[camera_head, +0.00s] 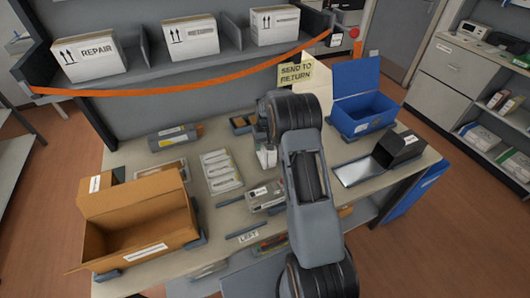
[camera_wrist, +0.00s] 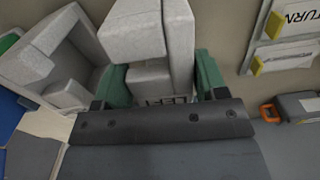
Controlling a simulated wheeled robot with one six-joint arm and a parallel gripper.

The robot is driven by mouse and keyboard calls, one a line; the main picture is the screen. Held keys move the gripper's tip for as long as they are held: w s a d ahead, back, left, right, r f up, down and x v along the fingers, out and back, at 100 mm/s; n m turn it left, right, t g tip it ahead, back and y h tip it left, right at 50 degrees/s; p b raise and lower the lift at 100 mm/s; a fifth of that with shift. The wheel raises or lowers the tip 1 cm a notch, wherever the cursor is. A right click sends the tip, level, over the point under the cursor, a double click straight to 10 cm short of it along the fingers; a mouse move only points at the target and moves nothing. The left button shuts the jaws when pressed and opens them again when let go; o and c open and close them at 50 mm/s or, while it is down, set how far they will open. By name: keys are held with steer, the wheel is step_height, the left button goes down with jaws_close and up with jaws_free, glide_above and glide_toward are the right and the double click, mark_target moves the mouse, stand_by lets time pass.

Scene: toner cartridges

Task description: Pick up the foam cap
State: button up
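The foam cap (camera_wrist: 150,35) is a pale grey, stepped foam block. In the wrist view it sits between the two green fingers of my gripper (camera_wrist: 162,82), with both fingers against its sides. In the head view a small part of the foam cap (camera_head: 266,157) shows below my gripper, over the middle of the workbench. My arm hides most of the gripper there. A second pale foam piece (camera_wrist: 45,62) with a hollow shape lies to the left in the wrist view, close to the left finger.
An open cardboard box (camera_head: 140,222) stands at the left of the workbench, and a blue open bin (camera_head: 362,112) at the back right. White labelled packets (camera_head: 220,170) and a grey cartridge (camera_head: 174,138) lie left of my arm. A black box (camera_head: 398,147) stands at right.

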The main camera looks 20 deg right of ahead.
steer(key=c, duration=0.5)
steer(key=shift+r, duration=0.1)
